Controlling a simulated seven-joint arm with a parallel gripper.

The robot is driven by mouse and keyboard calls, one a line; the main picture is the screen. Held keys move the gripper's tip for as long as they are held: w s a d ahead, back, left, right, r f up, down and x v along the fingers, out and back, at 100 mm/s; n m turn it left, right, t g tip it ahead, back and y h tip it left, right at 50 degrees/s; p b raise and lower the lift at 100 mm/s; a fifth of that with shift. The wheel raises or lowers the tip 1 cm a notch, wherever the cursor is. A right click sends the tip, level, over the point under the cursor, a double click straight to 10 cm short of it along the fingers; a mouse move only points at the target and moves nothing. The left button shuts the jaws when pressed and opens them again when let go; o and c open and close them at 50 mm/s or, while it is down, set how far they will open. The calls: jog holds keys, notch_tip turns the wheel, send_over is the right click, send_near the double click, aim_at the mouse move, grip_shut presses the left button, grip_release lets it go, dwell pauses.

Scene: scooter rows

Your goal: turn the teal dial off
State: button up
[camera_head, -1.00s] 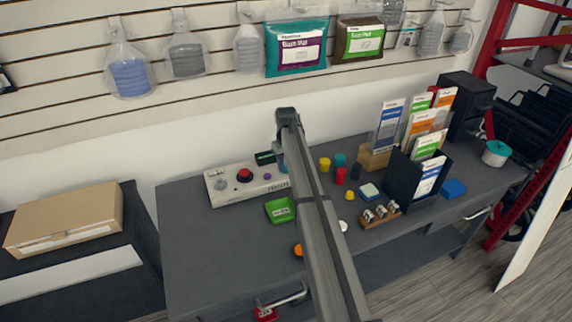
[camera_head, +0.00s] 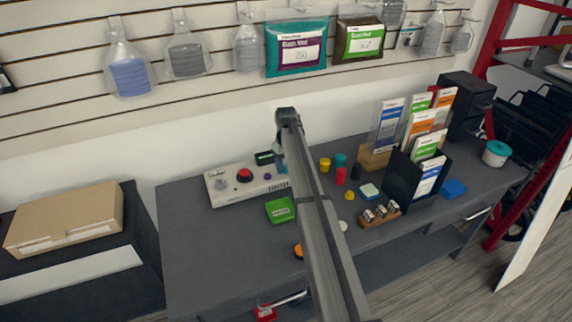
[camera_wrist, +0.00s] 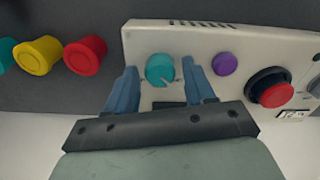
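The teal dial (camera_wrist: 160,69) sits on the pale control panel (camera_wrist: 190,33) in the wrist view. A light mark shows near its lower right edge. My gripper (camera_wrist: 162,72) is open, with one blue finger on each side of the dial and a visible gap on both sides. I cannot tell how far the fingertips are from the panel's face. In the head view the control panel (camera_head: 222,192) lies on the grey bench, and my arm hides the dial and most of my gripper.
A purple knob (camera_wrist: 225,64) and a red button (camera_wrist: 272,90) are on the panel to the right of the dial. Red (camera_wrist: 85,55), yellow (camera_wrist: 38,56) and teal pieces stand to the left. A green tray (camera_head: 280,210) lies in front of the panel.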

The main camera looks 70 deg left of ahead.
jog(key=shift+o, duration=0.4)
jog(key=shift+r, duration=0.1)
notch_tip(320, 180, up, 14)
dwell(0.4)
jog(key=shift+f, duration=0.2)
